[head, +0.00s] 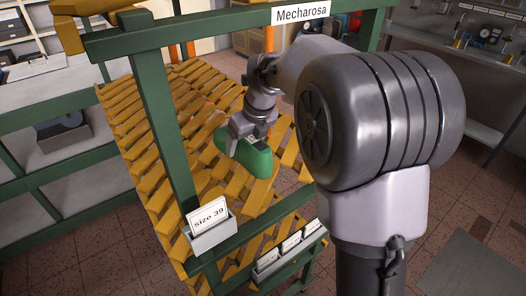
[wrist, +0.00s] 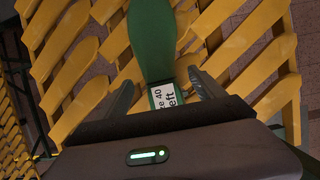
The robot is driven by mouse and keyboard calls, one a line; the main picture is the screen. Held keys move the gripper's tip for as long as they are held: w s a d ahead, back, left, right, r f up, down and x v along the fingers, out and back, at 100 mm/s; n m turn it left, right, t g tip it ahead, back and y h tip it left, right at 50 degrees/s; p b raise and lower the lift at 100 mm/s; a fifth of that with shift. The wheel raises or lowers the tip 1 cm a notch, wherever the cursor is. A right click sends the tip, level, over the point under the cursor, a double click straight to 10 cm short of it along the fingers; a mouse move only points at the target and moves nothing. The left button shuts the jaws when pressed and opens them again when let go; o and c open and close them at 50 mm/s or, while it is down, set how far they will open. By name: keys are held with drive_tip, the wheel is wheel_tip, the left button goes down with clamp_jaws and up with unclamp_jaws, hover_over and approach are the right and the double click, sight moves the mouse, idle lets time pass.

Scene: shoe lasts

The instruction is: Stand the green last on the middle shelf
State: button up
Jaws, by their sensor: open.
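The green last (head: 243,157) is below my gripper (head: 244,140) in the head view, over a sloping rack of yellow slats (head: 165,105). The last also shows at the top middle of the wrist view (wrist: 152,40). A white label reading size 40 left (wrist: 170,96) is at its near end. My gripper (wrist: 163,90) is open, with one finger on each side of the labelled end. I cannot tell whether the fingers touch the last, or which rack level is the middle shelf. The underside of the last is hidden.
Green posts (head: 160,110) and a top beam with a Mecharosa sign (head: 301,12) frame the rack. A size 39 card holder (head: 212,234) sits on its front rail. Grey-green shelving (head: 60,160) stands left. A workbench (head: 475,60) is at the back right.

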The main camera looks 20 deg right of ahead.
sight(248, 138)
drive_tip(key=p+v, duration=0.1)
drive_tip(key=v, duration=0.2)
drive_tip(key=shift+r, duration=0.35)
drive_tip(key=s+d, duration=0.1)
drive_tip(key=s, duration=0.2)
drive_tip(key=s+d, duration=0.1)
drive_tip(key=s, duration=0.3)
drive_tip(key=s+d+f+p, duration=0.1)
drive_tip(key=s, duration=0.3)
drive_tip(key=shift+d, duration=0.2)
drive_tip(key=shift+s+f, duration=0.1)
drive_tip(key=shift+s, duration=0.1)
